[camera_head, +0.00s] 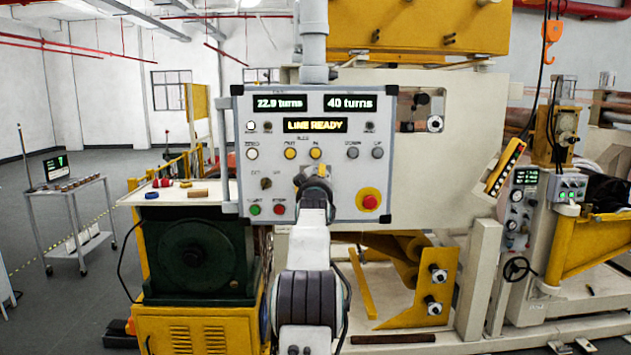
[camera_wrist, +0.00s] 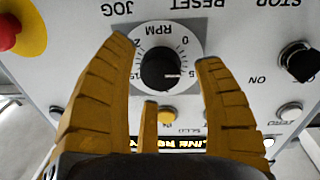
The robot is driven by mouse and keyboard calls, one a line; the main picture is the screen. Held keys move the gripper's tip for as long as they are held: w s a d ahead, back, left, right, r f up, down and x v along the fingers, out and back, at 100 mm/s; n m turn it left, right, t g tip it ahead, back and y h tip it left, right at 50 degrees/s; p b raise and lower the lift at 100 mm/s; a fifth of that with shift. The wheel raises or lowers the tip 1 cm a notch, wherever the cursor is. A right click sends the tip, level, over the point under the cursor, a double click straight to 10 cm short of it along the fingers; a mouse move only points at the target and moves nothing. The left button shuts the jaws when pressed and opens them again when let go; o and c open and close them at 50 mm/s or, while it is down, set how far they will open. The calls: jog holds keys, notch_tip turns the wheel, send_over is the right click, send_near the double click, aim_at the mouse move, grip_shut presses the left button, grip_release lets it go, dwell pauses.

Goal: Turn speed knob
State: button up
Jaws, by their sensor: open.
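The speed knob (camera_wrist: 160,68) is a round black knob on a white dial (camera_wrist: 195,55) marked RPM. It shows upside down in the wrist view, and a pale mark on it points right, toward the 5. My gripper (camera_wrist: 163,51) is open, with one yellow finger on each side of the knob in the picture and gaps to both. I cannot tell how near the fingertips are to the panel. In the head view my gripper (camera_head: 312,178) is in front of the middle of the control panel (camera_head: 340,205) and hides the knob. The display (camera_head: 315,125) reads LINE READY.
A red emergency button (camera_head: 369,201) on yellow is right of my gripper. A black selector switch (camera_head: 266,184) is to the left, above green (camera_head: 254,210) and red (camera_head: 279,209) buttons. Yellow buttons (camera_head: 290,153) lie above. A side table (camera_head: 175,197) holds small items.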

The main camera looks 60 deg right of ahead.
dwell(0.3)
jog(key=c, duration=1.2)
